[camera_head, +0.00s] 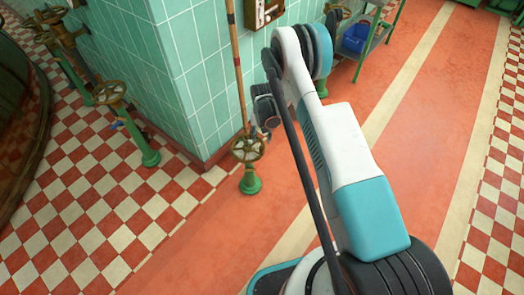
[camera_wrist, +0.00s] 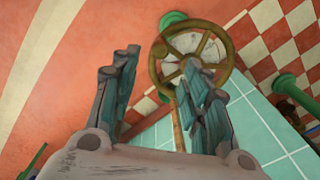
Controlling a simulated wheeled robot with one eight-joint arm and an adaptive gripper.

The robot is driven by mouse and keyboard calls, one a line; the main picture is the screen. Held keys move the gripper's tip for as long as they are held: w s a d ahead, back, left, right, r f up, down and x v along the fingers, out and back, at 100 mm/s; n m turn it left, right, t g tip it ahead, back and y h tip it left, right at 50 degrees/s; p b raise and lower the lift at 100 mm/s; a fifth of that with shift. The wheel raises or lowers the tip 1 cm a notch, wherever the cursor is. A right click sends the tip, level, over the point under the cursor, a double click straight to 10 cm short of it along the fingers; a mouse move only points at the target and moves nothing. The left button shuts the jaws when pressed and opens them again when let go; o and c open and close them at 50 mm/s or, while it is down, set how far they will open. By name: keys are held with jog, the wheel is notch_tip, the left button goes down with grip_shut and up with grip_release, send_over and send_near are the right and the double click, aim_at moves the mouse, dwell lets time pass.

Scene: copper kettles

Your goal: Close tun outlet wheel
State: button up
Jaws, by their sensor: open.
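A brass spoked handwheel (camera_head: 248,148) stands on a short green pedestal (camera_head: 250,183) by the corner of the tiled wall. My gripper (camera_head: 268,118) is open and empty, just above and beside this wheel in the head view. In the wrist view the wheel (camera_wrist: 157,66) lies beyond the fingertips of my gripper (camera_wrist: 162,85). The right finger covers part of its rim, and the left finger is clear of it. I cannot tell whether a finger touches it. No label shows which wheel is the tun outlet wheel.
Another handwheel (camera_head: 108,92) on a green post and several valves stand left of the tiled wall (camera_head: 200,70). A long pole (camera_head: 236,60) stands against the wall behind the near wheel. A green rack (camera_head: 375,45) holds a blue bin (camera_head: 356,37). The red floor (camera_head: 430,110) is clear.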

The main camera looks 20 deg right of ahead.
aim_at(261, 147)
notch_tip(261, 147, down, 11)
jog(key=b, duration=0.3)
jog(key=shift+b, duration=0.3)
grip_shut()
